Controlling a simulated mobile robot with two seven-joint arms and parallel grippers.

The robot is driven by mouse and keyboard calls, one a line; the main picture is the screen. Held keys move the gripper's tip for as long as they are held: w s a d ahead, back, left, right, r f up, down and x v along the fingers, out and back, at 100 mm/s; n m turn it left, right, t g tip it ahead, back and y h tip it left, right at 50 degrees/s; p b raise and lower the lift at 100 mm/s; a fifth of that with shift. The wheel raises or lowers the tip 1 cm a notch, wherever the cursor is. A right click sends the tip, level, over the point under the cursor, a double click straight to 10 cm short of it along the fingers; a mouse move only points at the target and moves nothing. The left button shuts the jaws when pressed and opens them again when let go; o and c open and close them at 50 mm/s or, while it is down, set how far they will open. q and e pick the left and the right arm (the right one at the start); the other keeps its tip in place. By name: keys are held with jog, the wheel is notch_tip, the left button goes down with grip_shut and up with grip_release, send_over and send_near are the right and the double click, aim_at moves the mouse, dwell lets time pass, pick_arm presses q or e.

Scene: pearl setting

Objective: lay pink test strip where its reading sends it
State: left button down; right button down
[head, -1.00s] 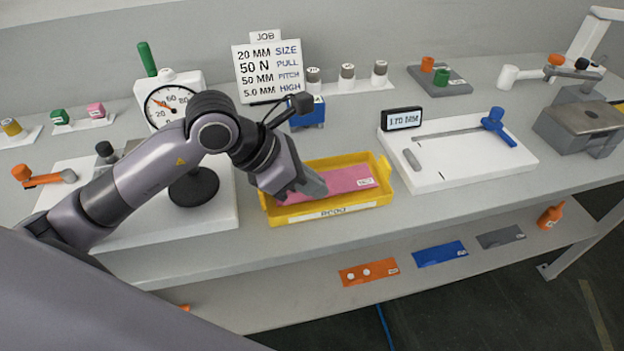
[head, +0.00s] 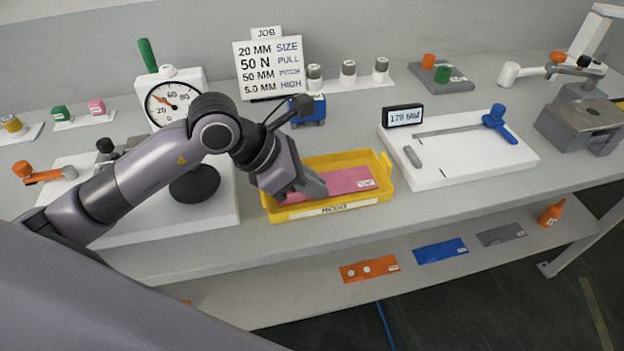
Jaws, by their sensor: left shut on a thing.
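The pink test strip (head: 345,186) lies flat inside the yellow tray (head: 386,190), a small white label at its right end. My left gripper (head: 318,190) is down at the left part of the tray and is shut on the strip's left end; its fingertips are partly hidden by the hand. The tray's front carries a white label too blurred to read surely. A dial gauge (head: 172,104) with a red needle stands to the left, partly behind my arm. A job card (head: 268,68) behind reads 20 mm size, 50 N pull, 50 mm pitch, 5.0 mm high. My right gripper is not in view.
A white measuring board (head: 460,160) with a display (head: 402,117) reading about 170 mm stands right of the tray. A blue block (head: 308,112) stands behind the tray. Orange (head: 369,269), blue (head: 440,251) and grey (head: 501,235) strips lie on the lower shelf.

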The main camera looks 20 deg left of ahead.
pick_arm(q)
jog(key=shift+f, duration=0.25)
jog(key=c, duration=1.2)
grip_release()
jog(key=shift+o, duration=0.3)
jog(key=shift+r, duration=0.95)
notch_tip(320, 180, up, 5)
jog(key=shift+r, duration=0.1)
